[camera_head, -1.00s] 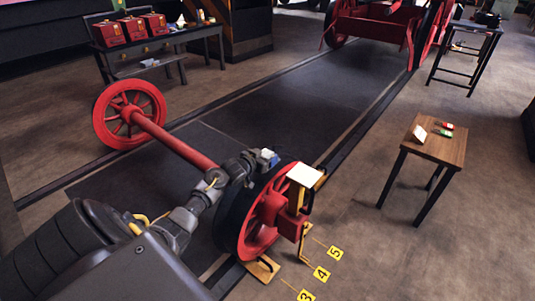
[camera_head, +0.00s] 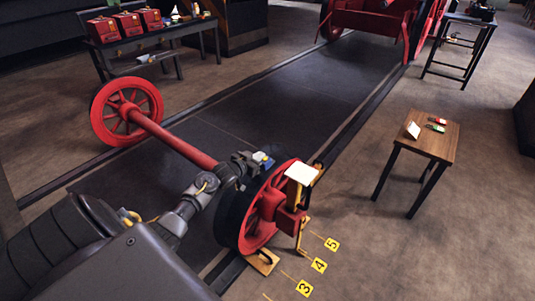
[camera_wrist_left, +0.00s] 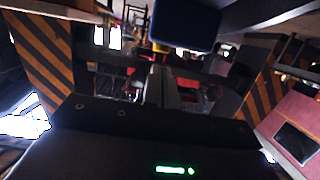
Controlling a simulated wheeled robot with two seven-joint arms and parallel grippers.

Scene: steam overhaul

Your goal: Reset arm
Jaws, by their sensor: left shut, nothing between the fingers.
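My left arm comes in from the lower left in the head view and reaches over the axle toward the near red wheel (camera_head: 262,213). My left gripper (camera_head: 268,162) is at the upper rim of that wheel, as seen from the head. It is shut with nothing held. I cannot tell whether it touches the wheel. A blue and yellow part shows at its tip. In the left wrist view a dark blue block (camera_wrist_left: 186,25) fills the top middle, close to the camera. My right gripper is in neither view.
The red axle (camera_head: 176,138) runs to a far red wheel (camera_head: 126,111). A white-topped stand (camera_head: 301,173) is beside the near wheel, with yellow number markers (camera_head: 319,265) on the floor. A small wooden table (camera_head: 430,139) stands right. Floor between is clear.

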